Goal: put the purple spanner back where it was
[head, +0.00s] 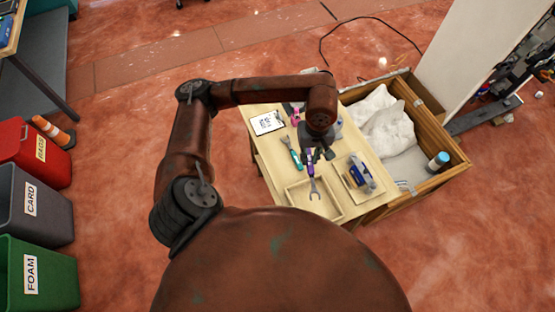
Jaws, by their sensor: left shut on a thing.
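The purple spanner (310,168) is below my left gripper (317,156), over the small wooden table (267,155). Its grey open end points toward the near edge, above the shallow wooden tray (334,208). My left gripper reaches down from above and is shut on the purple spanner's handle end. My arm hides part of the spanner and the table behind it. I cannot tell whether the spanner touches the tray. My right gripper is not in view.
A teal-handled spanner (293,155) lies left of the gripper. A white card (266,123) and a pink item (295,119) lie farther back. A blue object (361,173) stands at right. A wooden crate (446,143) with white sacks (388,122) adjoins the table.

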